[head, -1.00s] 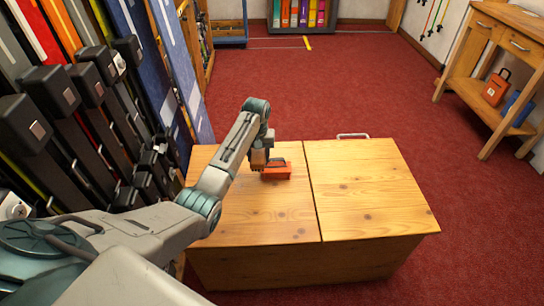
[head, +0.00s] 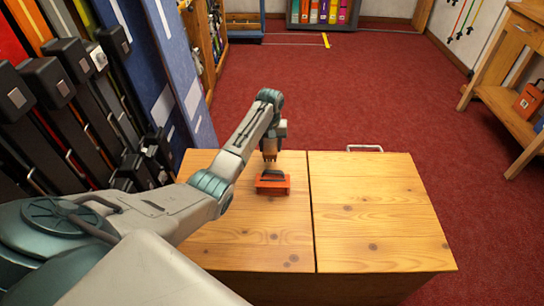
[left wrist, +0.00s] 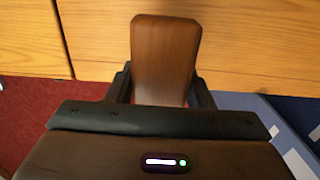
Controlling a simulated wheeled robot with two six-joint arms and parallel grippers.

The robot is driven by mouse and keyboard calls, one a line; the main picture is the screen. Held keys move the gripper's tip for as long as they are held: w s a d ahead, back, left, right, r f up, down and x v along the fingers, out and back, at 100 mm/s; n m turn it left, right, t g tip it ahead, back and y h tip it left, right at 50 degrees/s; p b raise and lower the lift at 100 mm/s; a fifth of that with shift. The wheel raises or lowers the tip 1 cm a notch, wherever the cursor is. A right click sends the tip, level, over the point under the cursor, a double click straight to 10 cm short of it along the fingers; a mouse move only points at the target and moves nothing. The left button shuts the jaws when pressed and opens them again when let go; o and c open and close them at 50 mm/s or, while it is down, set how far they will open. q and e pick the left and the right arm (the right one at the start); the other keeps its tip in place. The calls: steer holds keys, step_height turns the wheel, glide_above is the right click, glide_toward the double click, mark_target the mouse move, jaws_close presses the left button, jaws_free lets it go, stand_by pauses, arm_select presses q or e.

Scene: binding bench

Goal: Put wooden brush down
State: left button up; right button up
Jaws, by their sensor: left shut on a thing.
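My left gripper (head: 270,158) is over the left half of a pale wooden chest, close to its back edge. It is shut on the wooden brush, whose smooth brown wood (left wrist: 165,55) stands between the two dark fingers in the left wrist view. In the head view the brush is small and mostly hidden by the gripper. Just below and in front of the gripper is an orange-red piece (head: 272,187) on the chest top. I cannot tell whether the brush touches it. My right gripper is not in view.
The chest's right half (head: 375,210) is bare, with a metal handle (head: 365,148) at the back. Dark and coloured upright racks (head: 60,110) stand close on the left. A wooden shelf table (head: 515,90) is at the right. Red carpet behind is clear.

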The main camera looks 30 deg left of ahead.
mark_target(271, 142)
arm_select(q)
step_height(271, 142, down, 5)
steer(key=shift+r+b, duration=0.1)
steer(key=shift+b, duration=0.4)
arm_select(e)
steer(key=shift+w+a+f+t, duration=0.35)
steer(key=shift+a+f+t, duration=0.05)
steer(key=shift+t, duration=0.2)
arm_select(q)
steer(key=shift+f, duration=0.25)
steer(key=o, duration=1)
steer(key=shift+o, duration=0.2)
step_height(271, 142, up, 12)
steer(key=shift+r+p, duration=0.15)
steer(key=shift+p, duration=1)
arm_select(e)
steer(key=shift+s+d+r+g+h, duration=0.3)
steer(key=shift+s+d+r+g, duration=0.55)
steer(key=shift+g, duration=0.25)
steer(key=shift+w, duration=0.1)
